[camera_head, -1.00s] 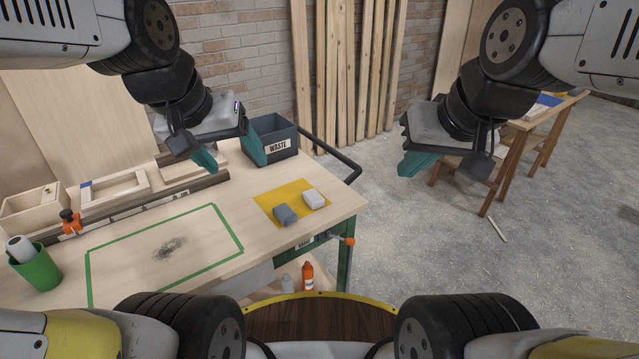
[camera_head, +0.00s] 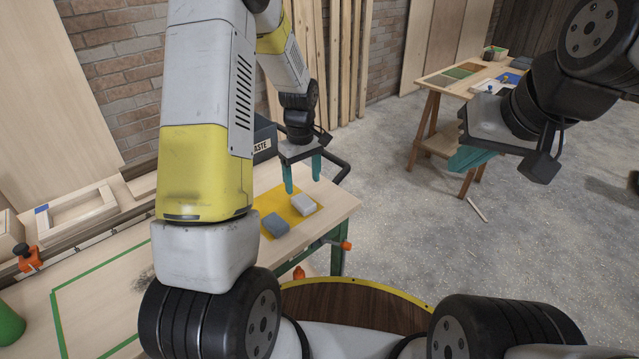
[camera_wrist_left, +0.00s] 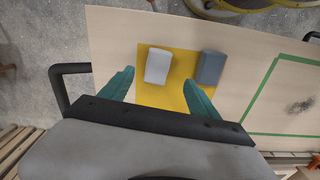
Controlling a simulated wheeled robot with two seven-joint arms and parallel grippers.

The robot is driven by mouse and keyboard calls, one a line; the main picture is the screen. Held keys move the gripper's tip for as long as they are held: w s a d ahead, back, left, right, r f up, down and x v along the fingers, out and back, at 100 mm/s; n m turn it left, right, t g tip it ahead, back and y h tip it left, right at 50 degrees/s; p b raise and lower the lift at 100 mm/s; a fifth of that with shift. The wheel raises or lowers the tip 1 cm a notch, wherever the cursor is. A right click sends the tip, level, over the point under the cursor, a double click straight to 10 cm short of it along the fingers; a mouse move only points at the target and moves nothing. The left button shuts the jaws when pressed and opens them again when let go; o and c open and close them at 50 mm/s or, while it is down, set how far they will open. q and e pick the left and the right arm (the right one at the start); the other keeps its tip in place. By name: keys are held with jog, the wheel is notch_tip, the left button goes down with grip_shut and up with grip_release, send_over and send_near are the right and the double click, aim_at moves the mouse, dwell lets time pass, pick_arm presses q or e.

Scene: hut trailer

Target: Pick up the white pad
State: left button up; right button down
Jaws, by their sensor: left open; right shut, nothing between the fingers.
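The white pad (camera_head: 304,204) lies on the yellow mat (camera_head: 312,219) near the right end of the workbench. It also shows in the left wrist view (camera_wrist_left: 158,66). A grey pad (camera_head: 275,225) lies beside it on the mat, apart from it; in the left wrist view the grey pad (camera_wrist_left: 210,68) is to its right. My left gripper (camera_head: 303,185) is open and empty above the mat, pointing down, with the white pad below and ahead of its fingers. My right gripper (camera_head: 468,160) is shut and empty, in the air over the floor to the right of the bench.
A black rail (camera_head: 340,165) curves off the bench's right end. A green taped outline (camera_head: 95,290) marks the bench at left. Another table (camera_head: 450,88) stands at the back right.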

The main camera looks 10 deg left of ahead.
aim_at(304, 200)
pick_arm(q)
jog(key=f, duration=0.7)
jog(key=shift+w+a+f, duration=0.1)
jog(key=shift+w+f, duration=0.25)
jog(key=shift+w, duration=0.05)
jog(key=c, duration=1.4)
jog(key=shift+r, duration=0.1)
jog(key=shift+r, duration=0.55)
notch_tip(304, 200, up, 2)
jog(key=shift+r, duration=0.2)
jog(key=s+d, duration=0.1)
jog(key=s, duration=0.4)
jog(key=s+d+r, duration=0.1)
jog(key=s+d, duration=0.1)
jog(key=s, duration=0.3)
jog(key=s+d, duration=0.2)
jog(key=s, duration=0.3)
jog(key=shift+s+r, duration=0.1)
jog(key=shift+r, duration=0.05)
